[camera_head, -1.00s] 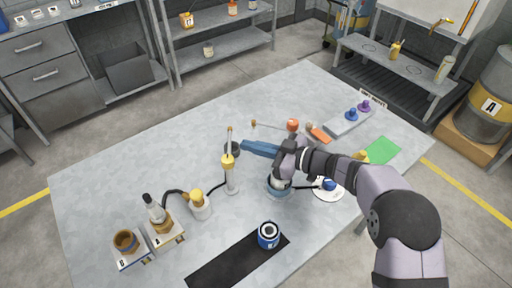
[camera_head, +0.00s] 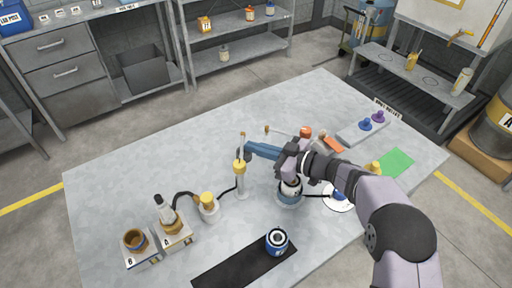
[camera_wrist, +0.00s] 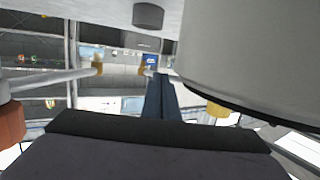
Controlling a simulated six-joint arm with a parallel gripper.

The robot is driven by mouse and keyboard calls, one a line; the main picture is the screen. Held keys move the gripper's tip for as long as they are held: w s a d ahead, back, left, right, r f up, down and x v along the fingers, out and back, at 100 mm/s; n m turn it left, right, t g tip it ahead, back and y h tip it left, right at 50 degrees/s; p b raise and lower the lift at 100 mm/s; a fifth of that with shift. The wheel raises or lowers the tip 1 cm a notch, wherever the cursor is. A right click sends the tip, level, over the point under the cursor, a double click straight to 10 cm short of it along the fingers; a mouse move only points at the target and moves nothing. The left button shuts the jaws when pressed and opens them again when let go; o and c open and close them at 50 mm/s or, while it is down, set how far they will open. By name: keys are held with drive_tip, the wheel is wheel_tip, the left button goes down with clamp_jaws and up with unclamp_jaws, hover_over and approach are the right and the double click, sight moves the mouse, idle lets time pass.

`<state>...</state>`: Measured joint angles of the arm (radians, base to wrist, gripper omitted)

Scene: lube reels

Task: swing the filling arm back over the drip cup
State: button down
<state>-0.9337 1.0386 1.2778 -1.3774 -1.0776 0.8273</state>
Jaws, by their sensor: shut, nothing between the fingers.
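A filling arm, a thin rod with a brass tip (camera_head: 242,135), rises in the picture from a yellow-headed post (camera_head: 240,168). My gripper (camera_head: 248,150) has its blue fingers shut and empty. Their tips are just right of the post and rod; I cannot tell whether they touch. In the wrist view the gripper (camera_wrist: 160,95) points away, with a brass-tipped rod (camera_wrist: 145,70) near its end. That view appears upside down. A dark cup (camera_wrist: 148,14), which looks like the drip cup, shows there at the top. In the head view it is hidden around the fingertips.
A second brass-tipped rod (camera_head: 285,133) runs from an orange-headed post (camera_head: 305,132) behind my gripper. A blue-and-white container (camera_head: 290,192) stands under my wrist. A blue can (camera_head: 277,242) stands in front.

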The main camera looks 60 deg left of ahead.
drive_tip(key=shift+s+a+r, duration=0.1)
drive_tip(key=shift+r, duration=0.05)
idle(0.4)
drive_tip(key=shift+w+d+r, duration=0.1)
drive_tip(key=shift+w+d, duration=0.1)
drive_tip(key=shift+w, duration=0.2)
drive_tip(key=w+d+r+b, duration=0.1)
drive_tip(key=w+d+r, duration=0.1)
drive_tip(key=w+d, duration=0.5)
drive_tip(key=w, duration=0.3)
drive_tip(key=shift+w+d, duration=0.3)
drive_tip(key=shift+r, duration=0.15)
